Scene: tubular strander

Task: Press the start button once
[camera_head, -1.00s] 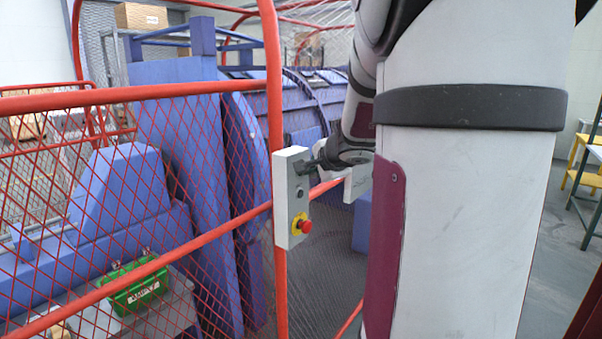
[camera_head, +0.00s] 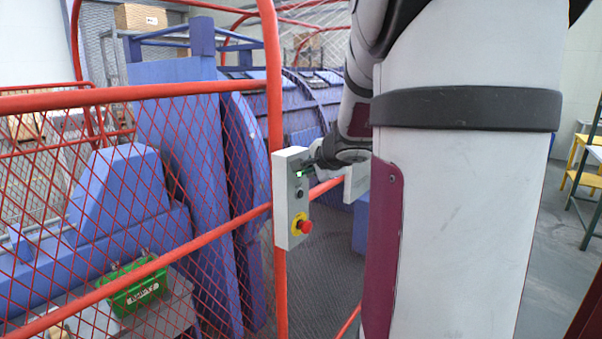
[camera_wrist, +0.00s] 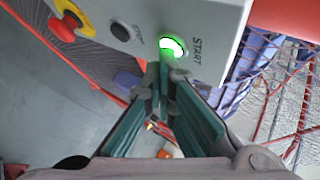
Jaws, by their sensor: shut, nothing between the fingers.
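The start button (camera_wrist: 173,48) glows green and white on the grey control box in the wrist view, beside the word START. The control box (camera_head: 283,218) hangs on a red post in the head view, and the lit button (camera_head: 299,174) shows near its top. My gripper (camera_wrist: 164,76) is shut and empty, its green fingers meeting at the tips just below the button in the wrist view. In the head view my gripper (camera_head: 307,172) is close beside the box front. I cannot tell whether the tips touch the button.
A black button (camera_wrist: 120,32) and a red emergency stop (camera_wrist: 62,28) on yellow sit on the same box. The red stop (camera_head: 305,227) is lowest in the head view. Red mesh fencing (camera_head: 130,180) encloses the blue machine (camera_head: 165,110).

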